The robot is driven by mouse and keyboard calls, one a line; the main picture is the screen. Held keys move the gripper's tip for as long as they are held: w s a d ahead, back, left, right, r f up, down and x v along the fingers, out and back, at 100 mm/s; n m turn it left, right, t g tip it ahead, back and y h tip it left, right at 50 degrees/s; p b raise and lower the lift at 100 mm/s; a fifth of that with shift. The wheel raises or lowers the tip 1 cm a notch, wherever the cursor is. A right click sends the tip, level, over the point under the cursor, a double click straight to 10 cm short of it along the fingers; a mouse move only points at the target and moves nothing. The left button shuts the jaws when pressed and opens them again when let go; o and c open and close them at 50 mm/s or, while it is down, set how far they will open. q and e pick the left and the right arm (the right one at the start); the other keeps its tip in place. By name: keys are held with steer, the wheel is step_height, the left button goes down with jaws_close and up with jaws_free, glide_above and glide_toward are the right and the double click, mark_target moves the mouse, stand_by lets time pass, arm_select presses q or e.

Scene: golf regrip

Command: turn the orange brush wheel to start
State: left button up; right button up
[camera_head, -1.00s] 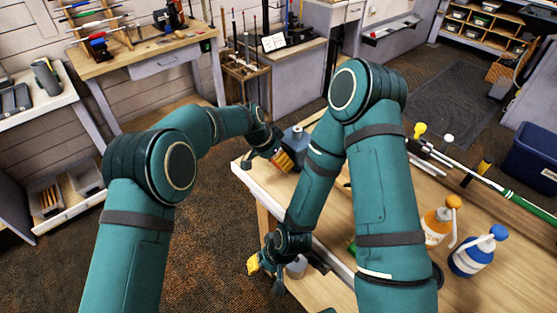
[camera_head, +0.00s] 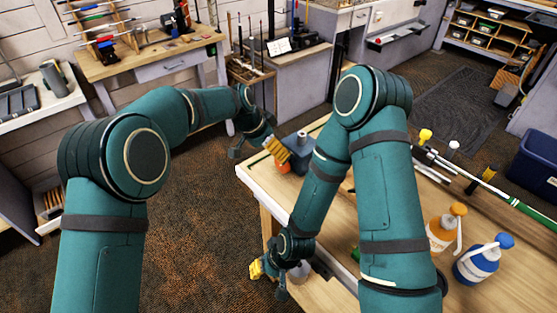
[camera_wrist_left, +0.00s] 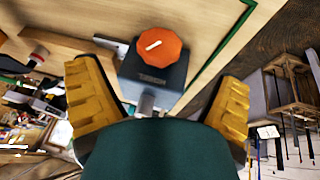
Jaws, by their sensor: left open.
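The orange brush wheel (camera_wrist_left: 157,50) is an orange knob with a white mark, on a dark grey box (camera_wrist_left: 155,80) at the bench edge. In the head view the box (camera_head: 298,145) stands on the bench's left corner, and a bit of the orange wheel (camera_head: 283,167) shows beside my gripper. My left gripper (camera_wrist_left: 160,100) is open, its yellow ribbed fingers on either side of the lower part of the box. The wheel sits beyond the fingertips, apart from them. In the head view the left gripper (camera_head: 276,152) is partly hidden. My right gripper (camera_head: 257,269) hangs low beside the bench's front edge.
The wooden bench (camera_head: 400,215) carries an orange-topped bottle (camera_head: 443,232), a blue-topped bottle (camera_head: 478,262) and a green-ended club shaft (camera_head: 530,210). My right arm crosses over the bench. A rack of clubs (camera_head: 250,75) stands behind.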

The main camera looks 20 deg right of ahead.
arm_select(q)
steer(key=shift+v, duration=2.05)
steer(key=s+d+m+t+y+b, duration=0.1)
steer(key=s+d+t+y+b, duration=0.1)
steer(key=s+t+b, duration=0.45)
steer(key=b+x, duration=0.1)
steer(key=x, duration=1.2)
steer(key=shift+s+a, duration=0.1)
steer(key=shift+s, duration=0.05)
arm_select(e)
step_height(320, 180, down, 8)
steer(key=s, duration=0.1)
steer(key=shift+s+a+r, duration=0.15)
steer(key=shift+s+r, duration=0.05)
steer(key=shift+s, duration=0.05)
arm_select(q)
steer(key=c, duration=1.2)
